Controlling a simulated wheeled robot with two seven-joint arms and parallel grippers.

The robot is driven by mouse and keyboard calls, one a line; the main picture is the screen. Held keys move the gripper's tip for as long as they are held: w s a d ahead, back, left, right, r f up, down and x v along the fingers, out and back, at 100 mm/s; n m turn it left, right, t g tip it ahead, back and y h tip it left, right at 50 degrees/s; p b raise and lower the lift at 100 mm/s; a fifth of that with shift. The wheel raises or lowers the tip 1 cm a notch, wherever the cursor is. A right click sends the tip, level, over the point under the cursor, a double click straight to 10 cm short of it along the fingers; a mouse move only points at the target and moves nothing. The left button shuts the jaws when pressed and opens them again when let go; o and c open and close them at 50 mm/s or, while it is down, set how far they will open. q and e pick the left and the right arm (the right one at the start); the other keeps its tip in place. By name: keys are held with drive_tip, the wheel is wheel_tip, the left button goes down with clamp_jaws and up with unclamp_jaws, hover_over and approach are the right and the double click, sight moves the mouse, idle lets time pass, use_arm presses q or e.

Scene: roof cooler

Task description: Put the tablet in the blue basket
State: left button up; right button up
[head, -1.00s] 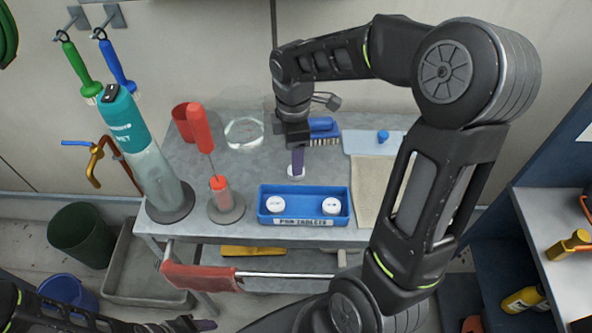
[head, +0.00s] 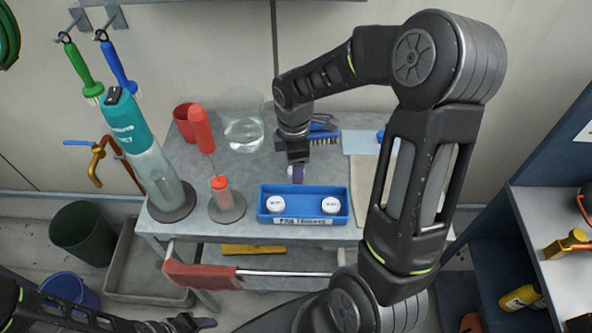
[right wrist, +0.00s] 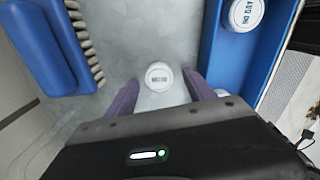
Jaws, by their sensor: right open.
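A white round tablet (right wrist: 159,76) lies on the grey table top beside the blue basket. In the head view it is hidden by my right gripper (head: 297,174). The blue basket (head: 304,189) stands at the table's front and holds two white tablets (head: 275,203) (head: 331,205). In the right wrist view, my right gripper (right wrist: 160,90) is open, its purple fingers either side of the loose tablet, with gaps; their height above the table is unclear. The basket wall (right wrist: 212,45) is close by the right finger. My left gripper (head: 205,323) is low at the bottom left, its jaws unclear.
A blue brush (right wrist: 45,45) lies behind the right gripper. A glass dish (head: 243,133), a red cup (head: 185,122), a red-handled tool in a holder (head: 226,205) and a tall teal bottle (head: 140,145) stand on the left. A beige cloth (head: 368,185) lies right of the basket.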

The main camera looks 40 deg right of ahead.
idle(0.3)
clamp_jaws()
idle(0.6)
